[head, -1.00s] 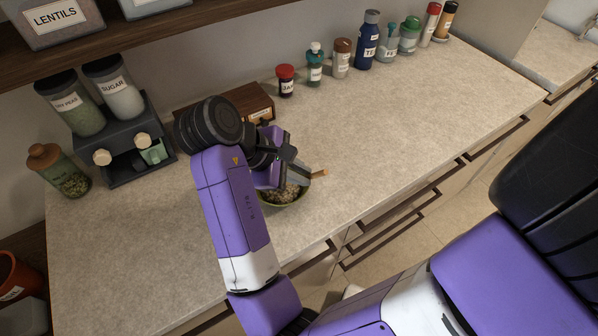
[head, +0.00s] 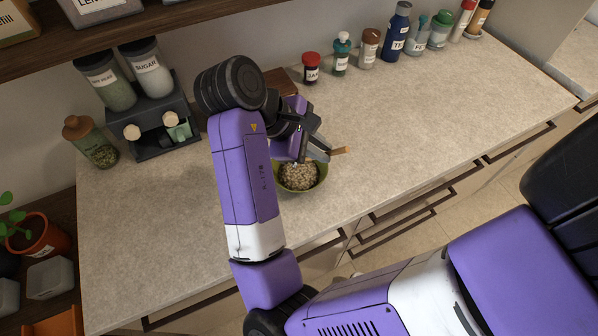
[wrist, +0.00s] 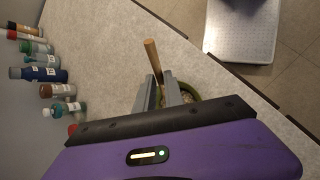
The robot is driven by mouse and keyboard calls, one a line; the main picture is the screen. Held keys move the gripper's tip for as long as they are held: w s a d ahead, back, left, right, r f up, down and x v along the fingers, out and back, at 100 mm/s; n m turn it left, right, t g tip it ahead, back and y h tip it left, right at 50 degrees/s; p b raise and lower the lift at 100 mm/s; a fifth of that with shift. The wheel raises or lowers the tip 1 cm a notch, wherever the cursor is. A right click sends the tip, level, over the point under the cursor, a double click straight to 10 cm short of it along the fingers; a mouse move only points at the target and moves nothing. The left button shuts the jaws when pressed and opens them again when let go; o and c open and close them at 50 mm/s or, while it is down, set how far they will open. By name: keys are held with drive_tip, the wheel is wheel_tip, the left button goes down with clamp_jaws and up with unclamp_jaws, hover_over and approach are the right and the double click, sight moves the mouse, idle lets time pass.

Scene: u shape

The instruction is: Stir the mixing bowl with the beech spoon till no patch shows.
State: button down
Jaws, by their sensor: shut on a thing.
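The green mixing bowl (head: 322,186) stands on the counter near its front edge, in front of my gripper. It holds a speckled, tan and dark grainy mix (head: 298,175); at this size I cannot tell whether a separate patch shows. My gripper (head: 318,150) is above the bowl's back rim, shut on the beech spoon (head: 341,150). The spoon's wooden handle end sticks out to the right. In the wrist view, the spoon handle (wrist: 152,58) rises between the two fingers, and part of the bowl (wrist: 191,91) shows behind them. The spoon's lower end is hidden.
A dark rack with jars (head: 160,125) stands at the back left, with a green-filled jar (head: 92,143) beside it. A wooden box (head: 280,82) is behind my arm. Several bottles (head: 395,35) line the wall. The counter right of the bowl is clear.

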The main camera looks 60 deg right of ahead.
drive_tip(key=shift+r, duration=2.85)
